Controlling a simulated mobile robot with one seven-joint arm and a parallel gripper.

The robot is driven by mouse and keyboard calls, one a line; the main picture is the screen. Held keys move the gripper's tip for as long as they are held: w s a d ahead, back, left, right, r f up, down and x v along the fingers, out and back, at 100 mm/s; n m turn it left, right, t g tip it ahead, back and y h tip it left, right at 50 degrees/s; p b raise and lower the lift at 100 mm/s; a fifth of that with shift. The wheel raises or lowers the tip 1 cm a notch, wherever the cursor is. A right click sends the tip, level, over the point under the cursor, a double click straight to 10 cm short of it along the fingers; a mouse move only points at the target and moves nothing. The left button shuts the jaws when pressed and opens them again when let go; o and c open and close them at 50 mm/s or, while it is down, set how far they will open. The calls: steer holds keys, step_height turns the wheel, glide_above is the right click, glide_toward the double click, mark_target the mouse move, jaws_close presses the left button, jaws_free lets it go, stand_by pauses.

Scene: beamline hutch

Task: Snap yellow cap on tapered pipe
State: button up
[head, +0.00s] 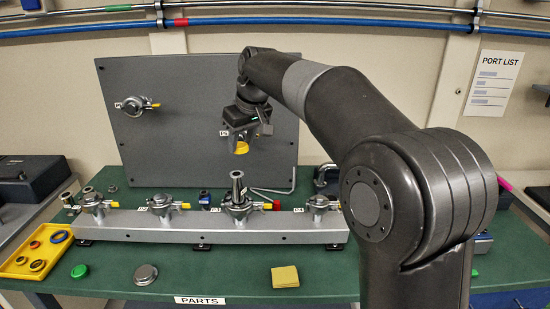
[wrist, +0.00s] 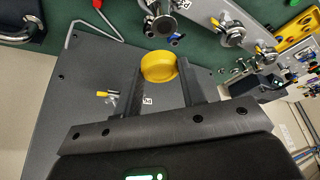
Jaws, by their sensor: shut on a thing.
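The yellow cap (head: 242,148) is held between the fingers of my gripper (head: 240,136), in front of the upright grey panel. In the wrist view the cap (wrist: 159,66) shows as a short round yellow piece between the two fingertips. The tapered pipe (head: 238,187) stands upright on a clamped port of the metal rail, below the cap and slightly left of it in the head view. Its open end (wrist: 163,26) shows in the wrist view beyond the cap, apart from it.
The grey rail (head: 190,226) carries several clamped ports with yellow-tipped levers. The grey panel (head: 190,80) stands behind, with a clamped port at its left. A yellow tray (head: 22,266) with rings, a green cap (head: 79,271), a metal disc (head: 146,273) and a yellow pad (head: 285,277) lie in front.

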mark_target(235, 173)
steer(key=shift+s+a+r+n, duration=0.15)
steer(key=shift+a+r+n, duration=0.2)
steer(key=shift+a, duration=0.35)
steer(key=shift+f, duration=3.25)
steer(key=shift+f, duration=0.55)
steer(key=o, duration=1)
steer(key=v, duration=0.9)
steer(key=shift+d+r, duration=0.15)
steer(key=shift+r, duration=0.2)
steer(key=s+d+f+m+t+h, duration=0.1)
steer(key=s+d+m, duration=0.1)
steer(key=s+d, duration=0.55)
steer(key=s+d+f+m+h, duration=0.1)
steer(key=s+d+f+m, duration=0.15)
steer(key=s+d, duration=0.5)
steer(key=s+d+f+m, duration=0.1)
steer(key=s+d+f, duration=0.1)
steer(key=s, duration=0.3)
steer(key=s+d+f+m+t, duration=0.1)
steer(key=s+d+f+m, duration=0.1)
steer(key=s+f, duration=0.3)
steer(key=s+d+f+m+h, duration=0.1)
steer(key=s+d+f, duration=0.1)
steer(key=s, duration=0.3)
steer(key=shift+s+d+f+m, duration=0.15)
steer(key=shift+s+d+f, duration=0.05)
steer(key=shift+f, duration=0.15)
steer(key=shift+s+d+f+m, duration=0.15)
steer(key=shift+s+f, duration=0.05)
steer(key=shift+f, duration=0.15)
